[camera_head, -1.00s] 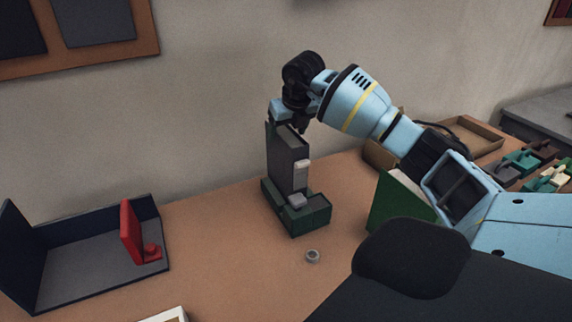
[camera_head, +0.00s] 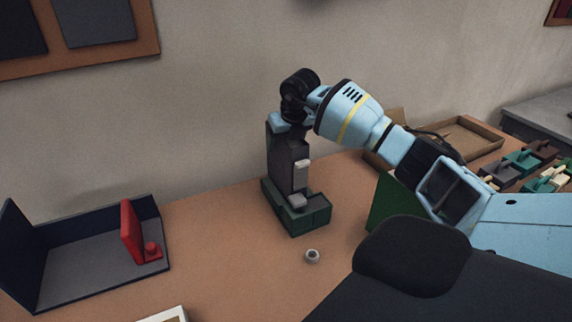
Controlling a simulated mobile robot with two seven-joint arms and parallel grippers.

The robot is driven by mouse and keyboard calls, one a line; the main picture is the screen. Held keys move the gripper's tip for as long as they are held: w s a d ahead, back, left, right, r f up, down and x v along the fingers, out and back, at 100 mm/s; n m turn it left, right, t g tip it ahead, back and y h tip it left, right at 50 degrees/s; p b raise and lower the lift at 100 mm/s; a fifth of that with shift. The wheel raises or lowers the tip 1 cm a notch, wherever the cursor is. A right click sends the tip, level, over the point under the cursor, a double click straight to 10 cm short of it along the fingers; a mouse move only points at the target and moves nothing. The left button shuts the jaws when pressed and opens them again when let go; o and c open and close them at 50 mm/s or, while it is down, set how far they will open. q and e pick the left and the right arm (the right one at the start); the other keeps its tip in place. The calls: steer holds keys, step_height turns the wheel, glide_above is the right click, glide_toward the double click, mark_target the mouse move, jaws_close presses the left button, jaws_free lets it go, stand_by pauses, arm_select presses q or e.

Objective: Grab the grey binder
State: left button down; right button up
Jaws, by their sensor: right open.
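The grey binder (camera_head: 285,160) stands upright in a dark green holder (camera_head: 307,220) on the brown table. A light grey piece shows on its near side. My right gripper (camera_head: 283,122) is at the top of the binder, coming from above and behind with its arm reaching in from the right. Its jaws are open, and its fingertips are largely hidden at the binder's top, so I cannot tell whether they touch it. My left gripper is not in view.
A dark blue open box (camera_head: 75,262) with a red bookend-like piece (camera_head: 132,236) stands at the left. A small grey ring (camera_head: 312,256) lies in front of the holder. A green panel (camera_head: 386,203), a brown tray (camera_head: 465,135) and several coloured blocks are at the right. The wall is close behind.

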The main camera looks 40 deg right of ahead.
steer(key=shift+f, duration=0.1)
steer(key=shift+c, duration=0.2)
jaws_close()
stand_by(0.5)
